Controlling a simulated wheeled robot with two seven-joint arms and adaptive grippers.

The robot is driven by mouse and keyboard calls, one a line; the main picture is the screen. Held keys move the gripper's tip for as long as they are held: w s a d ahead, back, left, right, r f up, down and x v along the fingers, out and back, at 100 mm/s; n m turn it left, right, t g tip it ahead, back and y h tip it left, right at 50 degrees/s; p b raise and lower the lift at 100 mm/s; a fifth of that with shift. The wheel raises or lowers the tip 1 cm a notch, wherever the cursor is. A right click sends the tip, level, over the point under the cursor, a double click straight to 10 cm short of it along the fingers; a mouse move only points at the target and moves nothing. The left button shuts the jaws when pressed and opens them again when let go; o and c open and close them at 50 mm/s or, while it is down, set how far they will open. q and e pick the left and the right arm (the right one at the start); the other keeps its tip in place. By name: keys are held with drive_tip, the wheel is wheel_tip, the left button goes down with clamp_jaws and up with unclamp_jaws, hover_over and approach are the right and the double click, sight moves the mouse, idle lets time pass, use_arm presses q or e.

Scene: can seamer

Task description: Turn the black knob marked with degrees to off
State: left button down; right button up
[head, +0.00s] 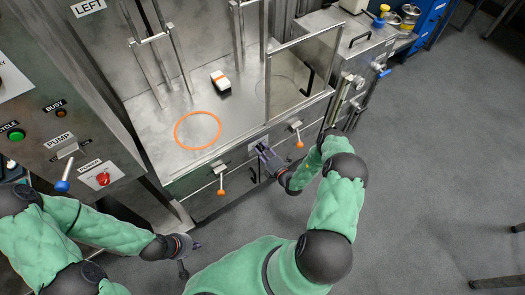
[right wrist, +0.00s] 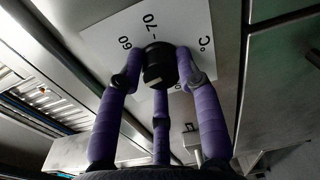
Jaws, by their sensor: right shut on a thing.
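The black knob (right wrist: 158,68) stands on a white plate (right wrist: 105,42) marked with 60, 70 and °C in the right wrist view. My right gripper (right wrist: 158,82) has its purple fingers around the knob and is shut on it. In the head view my right gripper (head: 268,158) is at the machine's front panel, below the worktop edge, and covers the knob. The off mark cannot be made out. My left gripper (head: 187,250) hangs low in front of the machine, away from the knob; whether it is open is unclear.
Orange-tipped levers (head: 221,184) and (head: 298,138) stick out on both sides of the knob. A control panel (head: 50,120) stands left.

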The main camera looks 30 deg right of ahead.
drive_tip(key=shift+s+a+f+n+h, duration=0.1)
drive_tip(key=shift+f+n+h, duration=0.1)
drive_tip(key=shift+n, duration=2.6)
drive_tip(key=shift+s+a+f+n+h, duration=0.1)
drive_tip(key=shift+a+n+h, duration=0.1)
drive_tip(key=shift+n, duration=2.6)
drive_tip(key=shift+a+f+n+h, duration=0.1)
drive_tip(key=shift+f+n+h, duration=0.1)
drive_tip(key=shift+n, duration=2.6)
drive_tip(key=shift+d, duration=0.1)
drive_tip(key=o, duration=1.1)
drive_tip(key=shift+d, duration=0.1)
drive_tip(key=shift+o, duration=0.2)
drive_tip(key=shift+w+d+r, duration=0.15)
